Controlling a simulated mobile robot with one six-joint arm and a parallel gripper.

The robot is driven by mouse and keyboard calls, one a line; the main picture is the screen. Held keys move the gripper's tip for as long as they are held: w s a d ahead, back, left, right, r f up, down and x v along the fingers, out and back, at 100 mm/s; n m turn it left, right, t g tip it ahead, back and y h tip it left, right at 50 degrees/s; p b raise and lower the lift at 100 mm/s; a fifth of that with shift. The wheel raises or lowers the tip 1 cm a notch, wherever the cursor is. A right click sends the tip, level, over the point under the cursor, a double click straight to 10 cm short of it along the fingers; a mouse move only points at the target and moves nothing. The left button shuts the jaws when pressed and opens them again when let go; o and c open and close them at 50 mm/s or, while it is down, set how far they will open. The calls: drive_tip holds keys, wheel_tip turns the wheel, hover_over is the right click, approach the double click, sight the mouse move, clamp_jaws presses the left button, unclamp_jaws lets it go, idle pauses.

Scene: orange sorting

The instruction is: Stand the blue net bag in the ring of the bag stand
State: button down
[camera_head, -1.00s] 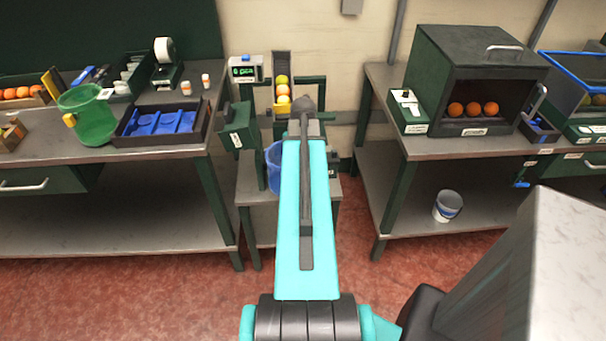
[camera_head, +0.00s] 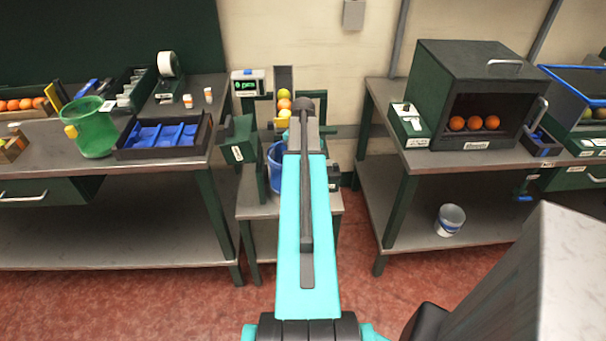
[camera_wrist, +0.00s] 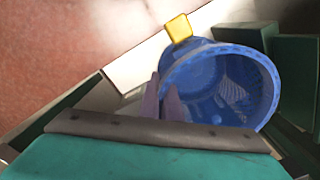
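The blue net bag (camera_head: 275,166) shows partly behind my arm in the head view, above the small low table under the chute. In the wrist view the bag (camera_wrist: 222,88) is a round, open-mouthed blue basket with a yellow tag (camera_wrist: 178,28) on its rim. My gripper (camera_wrist: 162,98) has its two fingers close together at the bag's left rim, with the wall apparently pinched between them. The bag looks empty. In the head view my arm hides the fingers. I cannot make out the ring of the bag stand in either view.
The chute (camera_head: 283,82) holds several fruits beside a green-lit display (camera_head: 248,82). Dark green posts and boxes (camera_head: 238,140) flank the low table (camera_head: 262,205). A left bench holds a green bag (camera_head: 95,132) and blue tray (camera_head: 162,137). A right bench holds a dark cabinet (camera_head: 425,85).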

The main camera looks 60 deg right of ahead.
drive_tip(key=shift+w+d+f+b, duration=0.3)
drive_tip(key=shift+d+f+b, duration=0.15)
drive_tip(key=shift+f, duration=0.4)
drive_tip(key=shift+w+d+f+b, duration=0.3)
drive_tip(key=shift+f+b, duration=0.2)
drive_tip(key=shift+f, duration=0.3)
drive_tip(key=shift+w+d+f+b, duration=0.25)
drive_tip(key=shift+d+f+b, duration=0.25)
drive_tip(key=shift+f, duration=0.35)
drive_tip(key=shift+p, duration=0.35)
drive_tip(key=c, duration=1.9)
unclamp_jaws()
drive_tip(key=shift+s+a+r+p, duration=0.1)
drive_tip(key=shift+r+p, duration=2.65)
drive_tip(key=shift+r, duration=1.75)
drive_tip(key=shift+s, duration=0.1)
